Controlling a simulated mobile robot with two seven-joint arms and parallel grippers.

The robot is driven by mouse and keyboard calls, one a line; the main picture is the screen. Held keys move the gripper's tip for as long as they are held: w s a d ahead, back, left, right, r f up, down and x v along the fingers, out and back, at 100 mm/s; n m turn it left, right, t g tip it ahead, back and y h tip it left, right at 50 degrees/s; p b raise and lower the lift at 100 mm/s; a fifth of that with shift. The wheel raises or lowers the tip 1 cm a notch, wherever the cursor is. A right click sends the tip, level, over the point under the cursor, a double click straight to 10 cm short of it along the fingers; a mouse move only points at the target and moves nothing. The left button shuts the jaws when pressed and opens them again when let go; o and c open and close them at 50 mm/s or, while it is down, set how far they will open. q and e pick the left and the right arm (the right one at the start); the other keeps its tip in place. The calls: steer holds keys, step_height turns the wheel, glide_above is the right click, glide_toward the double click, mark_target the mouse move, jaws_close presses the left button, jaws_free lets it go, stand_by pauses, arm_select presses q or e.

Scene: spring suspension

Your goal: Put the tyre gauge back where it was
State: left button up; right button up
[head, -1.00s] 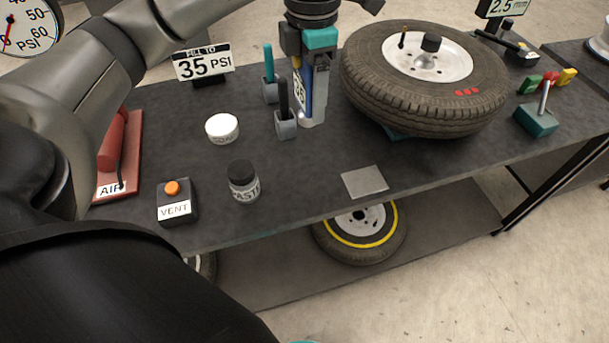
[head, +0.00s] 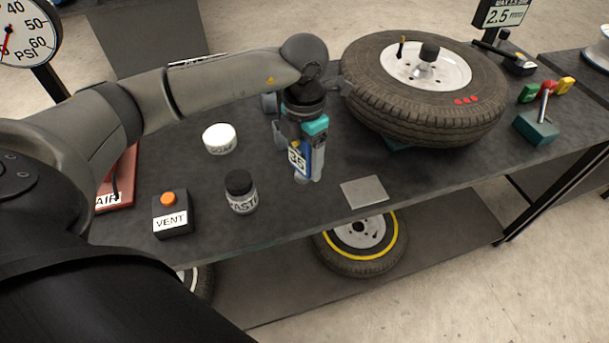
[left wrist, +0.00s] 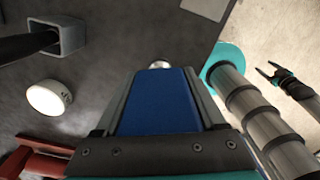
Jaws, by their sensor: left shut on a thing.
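My left gripper (head: 308,172) is shut on the tyre gauge (head: 297,160), a blue body with a white "35" display. It holds the gauge upright, low over the bench behind the grey square pad (head: 364,192); I cannot tell whether its tip touches the bench. In the left wrist view the gauge's blue back (left wrist: 160,100) lies between the fingers, with a pale round tip beyond. My right gripper (left wrist: 264,69) shows small at the right of that view, open and empty; it is outside the head view.
A grey holder (left wrist: 68,38) with a black handle is near the gripper. A white tub (head: 220,138), paste jar (head: 240,192) and vent box (head: 173,212) stand left. The tyre (head: 425,115) is right; a teal block (head: 537,129) stands beyond. Bench around the pad is clear.

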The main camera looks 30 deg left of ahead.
mark_target(304, 175)
arm_select(q)
steer(key=shift+f+b, duration=0.3)
steer(key=shift+f, duration=2.25)
steer(key=shift+f, duration=0.2)
steer(key=o, duration=1.4)
steer(key=shift+r, duration=0.2)
step_height(304, 175, up, 12)
steer(key=shift+r+p, duration=0.1)
steer(key=shift+p, duration=0.55)
